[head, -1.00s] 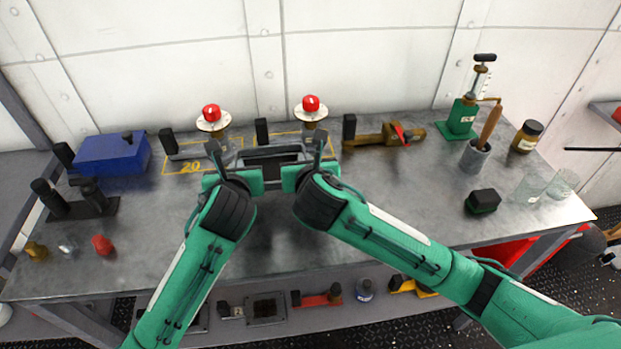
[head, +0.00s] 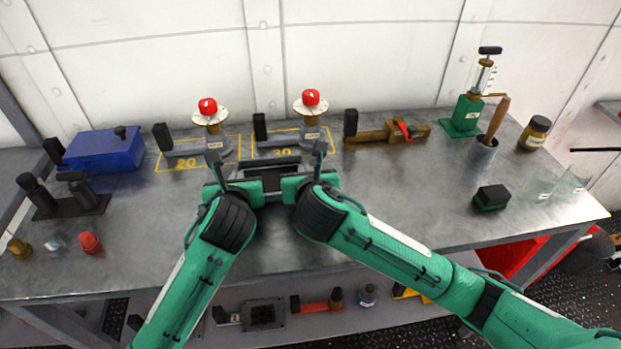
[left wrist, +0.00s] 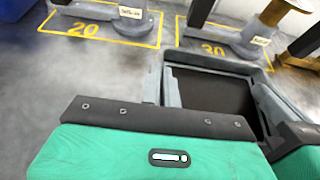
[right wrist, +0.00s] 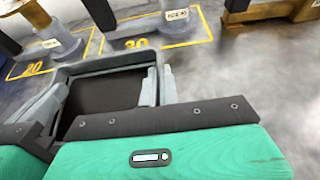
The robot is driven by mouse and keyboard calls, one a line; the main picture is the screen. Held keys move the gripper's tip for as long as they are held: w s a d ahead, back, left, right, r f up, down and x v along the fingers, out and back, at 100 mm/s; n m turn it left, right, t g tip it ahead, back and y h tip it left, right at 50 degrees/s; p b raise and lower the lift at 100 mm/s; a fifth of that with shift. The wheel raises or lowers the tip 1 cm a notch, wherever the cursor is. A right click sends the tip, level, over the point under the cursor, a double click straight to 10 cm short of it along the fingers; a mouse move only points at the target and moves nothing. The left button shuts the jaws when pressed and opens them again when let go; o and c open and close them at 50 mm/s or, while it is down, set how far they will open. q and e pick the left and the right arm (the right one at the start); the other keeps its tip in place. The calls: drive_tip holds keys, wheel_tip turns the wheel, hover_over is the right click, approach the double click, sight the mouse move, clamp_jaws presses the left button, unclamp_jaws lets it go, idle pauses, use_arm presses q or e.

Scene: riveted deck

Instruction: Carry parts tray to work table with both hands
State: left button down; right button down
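The parts tray (head: 273,161) is a shallow grey tray with a dark floor, between my two grippers over the grey work table (head: 400,215). Its far rim shows in the left wrist view (left wrist: 222,63) and the right wrist view (right wrist: 100,66). My left gripper (head: 256,186) is shut on the tray's left side, with its fingers (left wrist: 160,88) around the wall. My right gripper (head: 291,185) is shut on the right side, with its fingers (right wrist: 160,86) around that wall. The tray looks level and empty. I cannot tell whether its underside touches the table.
Two red-topped fixtures (head: 208,107) (head: 311,99) stand behind the tray at yellow outlines marked 20 and 30. A blue box (head: 100,152) is at left, a brown clamp (head: 385,134) and green pump (head: 465,118) at back right. Table in front and right is mostly clear.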

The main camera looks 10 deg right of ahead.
use_arm(q)
drive_tip(key=shift+a+f+b, duration=0.1)
drive_tip(key=shift+f+b, duration=0.3)
drive_tip(key=shift+f, duration=0.15)
use_arm(e)
drive_tip(key=shift+f, duration=0.55)
use_arm(q)
drive_tip(key=shift+s+f+b, duration=0.3)
drive_tip(key=shift+f+b, duration=0.05)
drive_tip(key=shift+b, duration=0.2)
use_arm(e)
drive_tip(key=shift+s+f, duration=0.3)
drive_tip(key=shift+f, duration=0.1)
